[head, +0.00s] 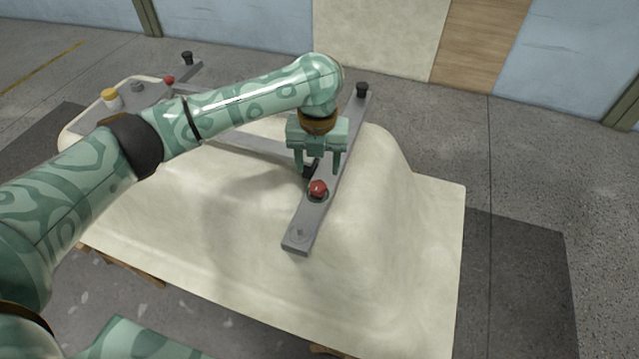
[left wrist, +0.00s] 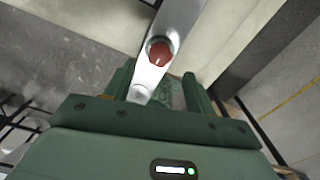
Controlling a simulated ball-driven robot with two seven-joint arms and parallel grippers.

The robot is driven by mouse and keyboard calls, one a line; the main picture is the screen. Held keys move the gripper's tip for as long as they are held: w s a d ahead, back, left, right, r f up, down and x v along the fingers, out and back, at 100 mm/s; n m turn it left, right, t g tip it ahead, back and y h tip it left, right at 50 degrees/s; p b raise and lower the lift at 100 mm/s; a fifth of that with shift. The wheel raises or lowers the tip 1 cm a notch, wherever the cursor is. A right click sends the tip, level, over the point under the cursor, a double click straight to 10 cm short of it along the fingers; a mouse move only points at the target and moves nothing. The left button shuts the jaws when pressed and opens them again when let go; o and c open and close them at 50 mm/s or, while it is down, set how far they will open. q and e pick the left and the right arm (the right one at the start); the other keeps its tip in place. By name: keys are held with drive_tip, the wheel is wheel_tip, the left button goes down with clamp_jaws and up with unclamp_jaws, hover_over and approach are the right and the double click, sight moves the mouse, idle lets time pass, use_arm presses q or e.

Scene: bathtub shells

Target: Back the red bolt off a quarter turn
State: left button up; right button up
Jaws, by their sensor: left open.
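A red bolt (head: 318,188) sits in a dark round seat on a grey metal bar (head: 300,232) that lies across the cream tub shell (head: 390,260). My left gripper (head: 321,171) points down at the bar, its two fingers apart, with the bolt just in front of the fingertips in the head view. In the left wrist view the red bolt (left wrist: 160,52) shows on the bar (left wrist: 182,14), beyond the open fingers. The fingers look clear of it; I cannot tell the exact height gap. My right gripper is not in view.
The grey bar has a black knob (head: 362,90) at its far end. The shell right of the bolt is clear.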

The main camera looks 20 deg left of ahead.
sight(318, 185)
use_arm(q)
wheel_tip(318, 185, down, 6)
drive_tip(key=shift+b, duration=1.05)
drive_tip(key=c, duration=1)
